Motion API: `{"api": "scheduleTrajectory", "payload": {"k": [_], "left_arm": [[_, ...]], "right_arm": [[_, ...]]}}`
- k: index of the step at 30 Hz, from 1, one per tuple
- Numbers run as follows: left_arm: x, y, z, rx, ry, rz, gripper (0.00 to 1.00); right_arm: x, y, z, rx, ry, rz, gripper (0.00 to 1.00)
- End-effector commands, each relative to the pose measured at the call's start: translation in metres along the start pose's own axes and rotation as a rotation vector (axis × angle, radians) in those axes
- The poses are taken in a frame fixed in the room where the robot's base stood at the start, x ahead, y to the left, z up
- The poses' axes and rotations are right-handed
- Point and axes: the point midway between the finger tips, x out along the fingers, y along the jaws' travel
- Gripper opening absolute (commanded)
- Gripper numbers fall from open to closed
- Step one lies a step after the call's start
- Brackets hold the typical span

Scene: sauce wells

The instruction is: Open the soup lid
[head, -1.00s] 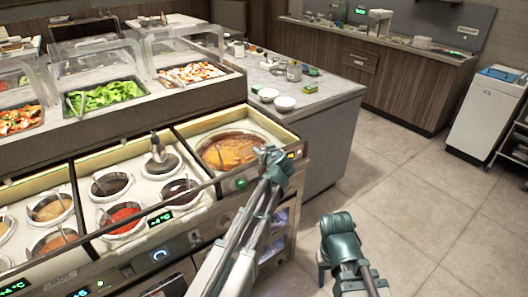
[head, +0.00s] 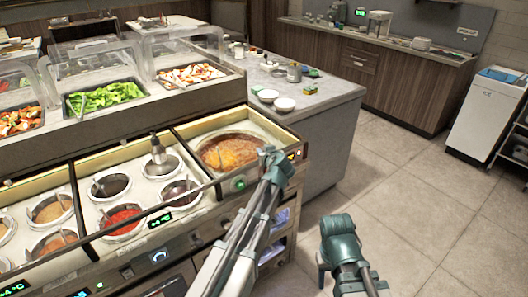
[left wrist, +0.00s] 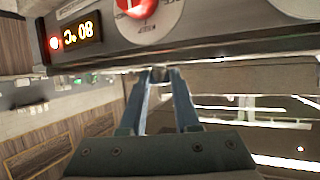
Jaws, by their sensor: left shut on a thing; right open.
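The soup well (head: 240,122) sits at the right end of the counter. Orange-brown soup (head: 228,152) shows in its round pot; a clear lid over it cannot be told apart from the open well. My left gripper (head: 270,153) is at the well's front right corner. In the left wrist view its fingers (left wrist: 160,74) are shut on a thin bar (left wrist: 215,57) that runs along the edge there; whether this bar belongs to the lid is unclear. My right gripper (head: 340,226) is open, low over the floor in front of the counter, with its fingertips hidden.
Sauce wells (head: 122,216) with ladles lie left of the soup. Salad trays under clear guards (head: 95,62) stand behind. A grey counter (head: 325,95) with two white bowls is beyond the soup. The tiled floor (head: 420,200) at right is clear.

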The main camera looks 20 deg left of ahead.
Motion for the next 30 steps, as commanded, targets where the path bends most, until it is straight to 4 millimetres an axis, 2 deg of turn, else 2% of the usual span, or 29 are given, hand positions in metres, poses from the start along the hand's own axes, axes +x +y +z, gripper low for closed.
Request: {"api": "scheduleTrajectory", "payload": {"k": [24, 26, 30], "left_arm": [[0.001, 0.000, 0.000, 0.000, -0.001, -0.001, 0.00], [0.006, -0.002, -0.002, -0.001, -0.001, -0.002, 0.00], [0.035, -0.013, -0.014, -0.002, -0.002, -0.005, 0.00]], "right_arm": [[0.000, 0.000, 0.000, 0.000, 0.000, 0.000, 0.50], [0.000, 0.000, 0.000, 0.000, 0.000, 0.000, 0.50], [0.000, 0.000, 0.000, 0.000, 0.000, 0.000, 0.50]]}}
